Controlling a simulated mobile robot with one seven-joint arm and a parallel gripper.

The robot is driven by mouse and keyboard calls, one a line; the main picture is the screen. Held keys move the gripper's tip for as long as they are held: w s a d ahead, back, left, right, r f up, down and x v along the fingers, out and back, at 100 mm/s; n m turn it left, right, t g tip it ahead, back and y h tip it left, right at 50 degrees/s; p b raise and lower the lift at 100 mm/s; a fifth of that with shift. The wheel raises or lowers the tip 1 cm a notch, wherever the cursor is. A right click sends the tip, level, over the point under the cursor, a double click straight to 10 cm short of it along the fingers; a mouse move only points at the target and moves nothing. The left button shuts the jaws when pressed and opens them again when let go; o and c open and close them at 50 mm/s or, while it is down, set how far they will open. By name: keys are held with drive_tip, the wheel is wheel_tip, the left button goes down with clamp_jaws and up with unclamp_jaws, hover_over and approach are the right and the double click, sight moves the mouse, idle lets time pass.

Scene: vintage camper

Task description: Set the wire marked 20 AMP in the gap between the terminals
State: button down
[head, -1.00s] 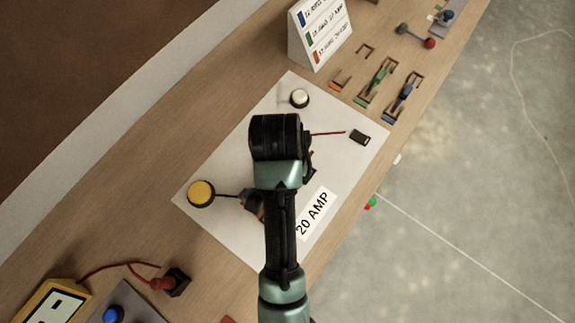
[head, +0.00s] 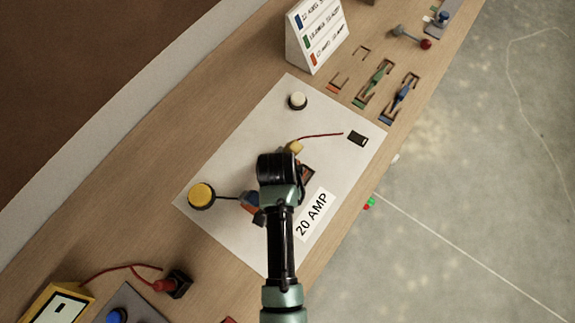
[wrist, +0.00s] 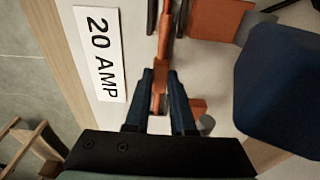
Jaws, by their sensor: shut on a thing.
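My gripper (wrist: 160,84) is shut on an orange wire piece (wrist: 163,45) in the wrist view, which runs up from between the fingertips. Its top passes between two dark upright parts. An orange block (wrist: 217,18) lies to its upper right and a large blue block (wrist: 283,82) to its right. The white 20 AMP label (wrist: 98,55) lies to the left; it also shows in the head view (head: 315,214). There my wrist hides the fingers and most of the gap. A blue block (head: 250,199) shows left of it and a yellow block (head: 297,147) above. I cannot tell whether the wire is seated.
A sign stand (head: 318,38) with coloured markings stands at the back. Green (head: 376,80) and blue (head: 402,94) pieces sit in holders; the orange-marked holder (head: 336,86) looks empty.

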drive_tip(key=shift+f, duration=0.15)
drive_tip(key=c, duration=0.8)
unclamp_jaws()
drive_tip(key=shift+o, duration=0.2)
